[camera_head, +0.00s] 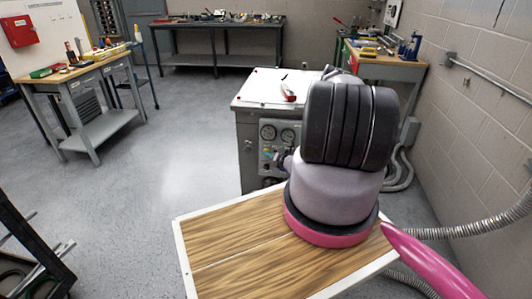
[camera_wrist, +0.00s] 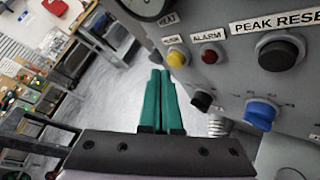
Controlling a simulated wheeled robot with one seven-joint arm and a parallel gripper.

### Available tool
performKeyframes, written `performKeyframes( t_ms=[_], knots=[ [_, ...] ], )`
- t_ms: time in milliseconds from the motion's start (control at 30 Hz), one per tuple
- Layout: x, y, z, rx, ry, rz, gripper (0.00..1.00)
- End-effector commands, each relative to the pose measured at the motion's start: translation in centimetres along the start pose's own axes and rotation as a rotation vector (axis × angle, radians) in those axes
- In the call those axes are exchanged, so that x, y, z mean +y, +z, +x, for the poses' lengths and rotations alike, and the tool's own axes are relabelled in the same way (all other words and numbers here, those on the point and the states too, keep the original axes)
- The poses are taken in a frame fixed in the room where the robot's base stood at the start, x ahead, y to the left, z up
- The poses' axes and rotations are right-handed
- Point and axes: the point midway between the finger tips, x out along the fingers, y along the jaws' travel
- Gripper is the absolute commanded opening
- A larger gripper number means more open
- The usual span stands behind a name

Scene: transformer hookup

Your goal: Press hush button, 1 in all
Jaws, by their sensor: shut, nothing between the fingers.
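In the wrist view, a yellow button (camera_wrist: 177,57) sits on a grey panel (camera_wrist: 232,83) under a small tilted label that seems to read HUSH. My gripper (camera_wrist: 160,72) has two teal fingers lying together, shut and empty. Its tips appear just below and left of the yellow button; whether they touch it I cannot tell. In the head view, the panel is the front of a grey cabinet (camera_head: 250,160), and my arm hides its right part.
A red lamp or button (camera_wrist: 210,56) labelled ALARM, a black PEAK RESET knob (camera_wrist: 278,54), a smaller black knob (camera_wrist: 202,101) and a blue knob (camera_wrist: 262,113) are close by. A gauge (camera_wrist: 148,6) is above. Left of the cabinet the floor is open.

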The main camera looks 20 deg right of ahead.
Motion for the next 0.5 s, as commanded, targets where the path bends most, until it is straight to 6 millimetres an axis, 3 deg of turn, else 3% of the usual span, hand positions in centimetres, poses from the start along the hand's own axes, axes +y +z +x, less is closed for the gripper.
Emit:
performKeyframes(
  t_ms=[500],
  knots=[
    [-0.41, 0.43, 0.59, 0.000, 0.000, 0.000, 0.00]
  ],
)
